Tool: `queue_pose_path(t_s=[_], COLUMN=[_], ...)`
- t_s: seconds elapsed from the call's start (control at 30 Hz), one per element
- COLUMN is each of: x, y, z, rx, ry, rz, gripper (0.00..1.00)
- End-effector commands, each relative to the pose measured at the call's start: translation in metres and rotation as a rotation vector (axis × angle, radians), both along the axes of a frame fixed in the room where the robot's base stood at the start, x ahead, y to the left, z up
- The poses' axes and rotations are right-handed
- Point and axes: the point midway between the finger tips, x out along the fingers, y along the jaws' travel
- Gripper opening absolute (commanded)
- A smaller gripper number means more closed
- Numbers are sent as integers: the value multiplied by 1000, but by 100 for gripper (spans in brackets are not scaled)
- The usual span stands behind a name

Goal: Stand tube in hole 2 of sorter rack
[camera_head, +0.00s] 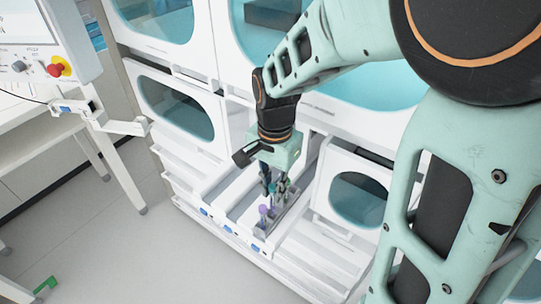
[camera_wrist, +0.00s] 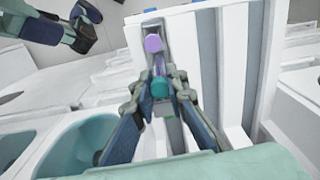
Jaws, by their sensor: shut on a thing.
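My gripper (camera_head: 273,190) points down over a white track unit and is shut on a teal-capped tube (camera_wrist: 160,88), seen from above between the fingertips in the wrist view. A purple-capped tube (camera_wrist: 153,43) stands just beyond it; its purple cap also shows in the head view (camera_head: 263,210), below the fingers. Several tubes cluster around the fingers there, partly hidden by them. They stand in a narrow grey rack (camera_head: 262,232) in a channel of the unit. The hole numbers and the held tube's lower end cannot be made out.
White channel walls (camera_wrist: 215,60) run close beside the gripper. White cabinets with teal windows (camera_head: 175,103) stand behind and beside the unit. A control panel with a red knob (camera_head: 57,69) is at upper left. The floor (camera_head: 110,235) at left is mostly clear.

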Motion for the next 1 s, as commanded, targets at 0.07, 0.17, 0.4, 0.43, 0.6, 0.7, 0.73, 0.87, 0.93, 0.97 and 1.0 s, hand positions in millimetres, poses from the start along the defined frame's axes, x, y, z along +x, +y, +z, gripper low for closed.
queue_pose_path(t_s=[0.07,0.17,0.4,0.43,0.6,0.7,0.73,0.87,0.93,0.97,1.0], x=[0,0,0,0,0,0,0,0,0,0,0], y=[0,0,0,0,0,0,0,0,0,0,0], z=[-4,-7,-10,-10,-10,-11,-11,-14,-17,-18,-19], rx=[0,0,0,0,0,0,0,0,0,0,0], ry=[0,0,0,0,0,0,0,0,0,0,0], rz=[0,0,0,0,0,0,0,0,0,0,0], gripper=[0,0,0,0,0,0,0,0,0,0,0])
